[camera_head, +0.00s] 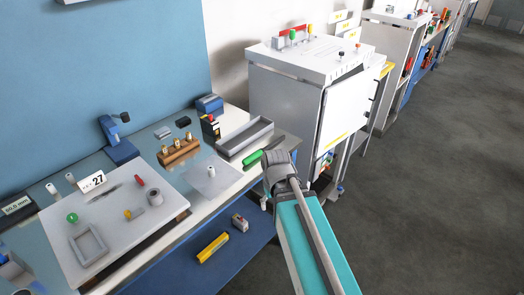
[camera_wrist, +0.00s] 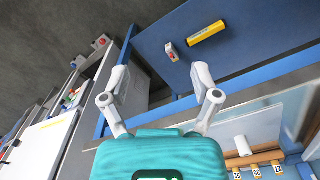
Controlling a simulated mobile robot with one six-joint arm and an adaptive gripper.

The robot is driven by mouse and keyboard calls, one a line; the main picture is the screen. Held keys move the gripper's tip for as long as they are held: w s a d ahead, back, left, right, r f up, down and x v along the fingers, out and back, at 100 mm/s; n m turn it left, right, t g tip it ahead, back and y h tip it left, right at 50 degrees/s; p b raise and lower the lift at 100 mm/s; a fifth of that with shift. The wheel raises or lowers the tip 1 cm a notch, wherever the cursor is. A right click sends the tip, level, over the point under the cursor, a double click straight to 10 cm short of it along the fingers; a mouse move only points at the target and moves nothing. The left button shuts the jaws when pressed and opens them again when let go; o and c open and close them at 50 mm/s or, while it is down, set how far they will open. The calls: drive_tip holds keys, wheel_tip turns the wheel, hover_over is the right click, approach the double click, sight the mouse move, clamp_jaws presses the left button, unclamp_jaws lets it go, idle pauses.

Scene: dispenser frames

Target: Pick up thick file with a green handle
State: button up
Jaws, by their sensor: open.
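A green-handled file (camera_head: 252,158) lies near the right front edge of the workbench, just in front of a long grey tray. Its dark end seems to run right towards my gripper and is partly lost there. The file does not show in the wrist view. My gripper (camera_head: 278,163) is just right of the green handle, close to the bench's edge; I cannot tell its height above the bench. In the wrist view my gripper (camera_wrist: 160,76) has its two fingers spread, with nothing between them.
The grey tray (camera_head: 244,138) and a wooden block with brass pieces (camera_head: 178,151) stand behind the file. A grey board (camera_head: 112,222) with small parts is at left. A white cabinet (camera_head: 300,95) rises beyond the bench. A blue lower shelf holds a yellow bar (camera_head: 213,247).

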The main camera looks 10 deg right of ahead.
drive_tip(key=w+r+n+p, duration=0.3)
drive_tip(key=w+n, duration=0.3)
drive_tip(key=w, duration=0.1)
drive_tip(key=w+r+n+p, duration=0.3)
drive_tip(key=w+r+n, duration=0.1)
drive_tip(key=w+n, duration=0.25)
wheel_tip(320, 180, up, 5)
drive_tip(key=n+t+y+p, duration=0.1)
drive_tip(key=n+p, duration=0.5)
drive_tip(key=n, duration=0.6)
hover_over(258, 151)
drive_tip(key=d, duration=0.2)
drive_tip(key=shift+s+a+r+m, duration=0.15)
drive_tip(key=shift+s+m, duration=0.1)
drive_tip(key=shift+s, duration=0.2)
drive_tip(key=shift+f+b, duration=0.2)
drive_tip(key=shift+b, duration=0.15)
drive_tip(key=f+b, duration=0.5)
drive_tip(key=w+f+b, duration=0.1)
drive_tip(key=f+b, duration=0.2)
drive_tip(key=shift+a+f, duration=0.1)
drive_tip(key=shift+a, duration=0.3)
drive_tip(key=f+b, duration=0.3)
drive_tip(key=shift+s+a+f, duration=0.15)
drive_tip(key=shift+s+a, duration=0.05)
drive_tip(key=shift+a, duration=0.2)
drive_tip(key=shift+w+a+f+b, duration=0.1)
drive_tip(key=shift+w+f+b, duration=0.05)
drive_tip(key=shift+f+b, duration=0.95)
drive_tip(key=shift+r, duration=0.15)
